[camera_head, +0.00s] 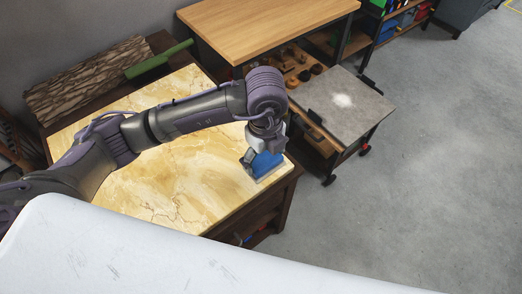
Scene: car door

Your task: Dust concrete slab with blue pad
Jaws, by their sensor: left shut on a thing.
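The concrete slab (364,119) is a grey square top on a low wheeled cart at the right, with a patch of white dust (342,100) on it. My left gripper (258,160) points down over the right end of the yellow marble top. It is shut on the blue pad (266,164), which sits low at the marble's right edge. I cannot tell whether the pad touches the marble. The slab lies to the right of the gripper, with a gap between them. My right gripper is not in view.
The marble top (185,190) is otherwise clear. A log or bark piece (90,80) and a green roller-like thing (158,60) lie behind it. A wooden table (265,25) stands behind the cart. Brown items (300,70) lie beside the slab. A white surface (150,260) fills the foreground. Floor is free at right.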

